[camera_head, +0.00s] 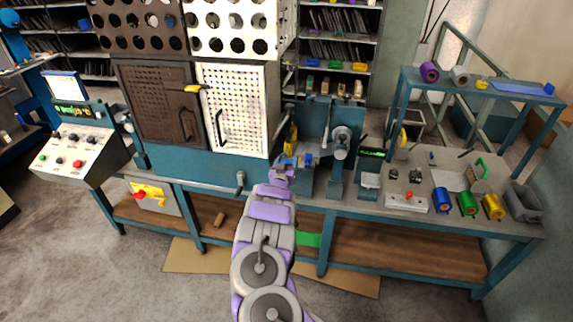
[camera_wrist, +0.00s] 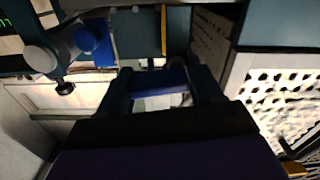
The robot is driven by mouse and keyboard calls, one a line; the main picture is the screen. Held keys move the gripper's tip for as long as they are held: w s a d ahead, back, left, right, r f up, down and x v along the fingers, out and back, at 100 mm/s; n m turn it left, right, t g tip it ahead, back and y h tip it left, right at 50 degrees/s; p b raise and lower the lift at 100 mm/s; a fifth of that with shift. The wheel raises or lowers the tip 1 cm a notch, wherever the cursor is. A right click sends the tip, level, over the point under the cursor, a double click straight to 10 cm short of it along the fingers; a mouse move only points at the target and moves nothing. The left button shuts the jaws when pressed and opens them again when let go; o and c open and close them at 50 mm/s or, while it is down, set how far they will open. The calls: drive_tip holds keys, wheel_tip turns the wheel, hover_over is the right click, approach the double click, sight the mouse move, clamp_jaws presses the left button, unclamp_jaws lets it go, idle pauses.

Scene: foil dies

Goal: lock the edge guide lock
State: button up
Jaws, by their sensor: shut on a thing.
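My gripper (camera_head: 284,170) reaches into the blue machine (camera_head: 313,122) at the middle of the bench, just right of the white perforated door. In the wrist view my gripper (camera_wrist: 162,84) has its two dark fingers on either side of a blue bar (camera_wrist: 160,79) and is shut on it. I cannot tell for sure whether this bar is the edge guide lock. A blue knob (camera_wrist: 93,40) and a grey round part (camera_wrist: 40,58) lie beyond the fingers at upper left. In the head view my arm hides the grip.
The white perforated door (camera_head: 238,105) stands close on the left; in the wrist view it is on the right (camera_wrist: 275,105). A control panel (camera_head: 80,152) is at far left. Coloured rolls (camera_head: 467,202) and a grey bin (camera_head: 522,202) stand on the right bench.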

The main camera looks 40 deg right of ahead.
drive_tip(key=shift+s+d+f+m+b, duration=0.1)
drive_tip(key=shift+f+m+b, duration=0.25)
drive_tip(key=shift+m, duration=0.65)
drive_tip(key=o, duration=1)
drive_tip(key=shift+r, duration=0.15)
drive_tip(key=p+v, duration=0.3)
drive_tip(key=v, duration=1.4)
drive_tip(key=shift+a, duration=0.25)
